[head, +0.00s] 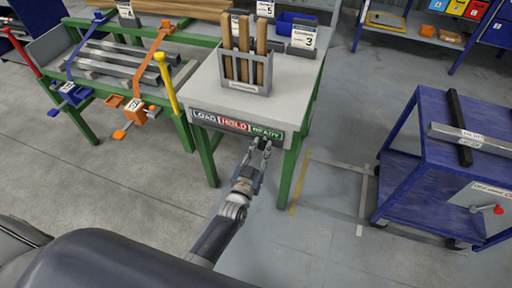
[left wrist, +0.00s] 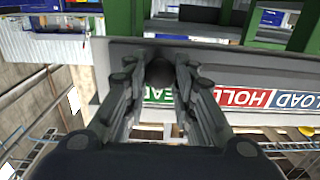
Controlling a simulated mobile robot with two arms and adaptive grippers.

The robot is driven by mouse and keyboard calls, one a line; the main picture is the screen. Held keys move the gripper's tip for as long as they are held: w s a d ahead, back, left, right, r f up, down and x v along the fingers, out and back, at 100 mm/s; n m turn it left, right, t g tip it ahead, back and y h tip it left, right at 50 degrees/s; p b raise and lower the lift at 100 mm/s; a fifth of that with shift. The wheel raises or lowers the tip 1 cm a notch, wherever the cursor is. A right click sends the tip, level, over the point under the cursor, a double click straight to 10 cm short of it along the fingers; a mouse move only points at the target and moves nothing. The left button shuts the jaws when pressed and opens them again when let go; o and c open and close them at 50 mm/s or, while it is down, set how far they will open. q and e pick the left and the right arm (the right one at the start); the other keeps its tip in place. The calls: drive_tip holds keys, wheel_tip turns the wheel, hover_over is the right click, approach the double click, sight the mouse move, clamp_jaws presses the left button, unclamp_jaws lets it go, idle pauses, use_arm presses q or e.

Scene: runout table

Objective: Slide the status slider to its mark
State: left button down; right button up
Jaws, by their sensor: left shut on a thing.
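The status strip on the table's front edge has a blue LOAD field (head: 205,117), a red HOLD field (head: 235,125) and a green READY field (head: 267,133). The black slider knob (head: 263,140) is at the READY field. My left gripper (head: 261,147) is shut on the knob, reaching up from below in the head view. In the left wrist view the round knob (left wrist: 160,74) sits between the fingers of my left gripper (left wrist: 160,80), over the green field (left wrist: 150,95), whose lettering they partly cover. My right gripper is not in view.
A grey holder (head: 243,75) with upright wooden pieces stands on the table (head: 205,85). A rack with metal bars (head: 115,62) and clamps is at the left. A blue cart (head: 425,150) stands at the right. Floor between table and cart is clear.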

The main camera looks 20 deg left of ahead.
use_arm(q)
drive_tip(key=shift+d+f, duration=0.1)
drive_tip(key=shift+d, duration=0.15)
drive_tip(key=c, duration=1.6)
unclamp_jaws()
drive_tip(key=shift+d, duration=0.1)
drive_tip(key=shift+o, duration=1.4)
drive_tip(key=shift+d, duration=0.1)
drive_tip(key=s, duration=1.2)
drive_tip(key=shift+a, duration=0.25)
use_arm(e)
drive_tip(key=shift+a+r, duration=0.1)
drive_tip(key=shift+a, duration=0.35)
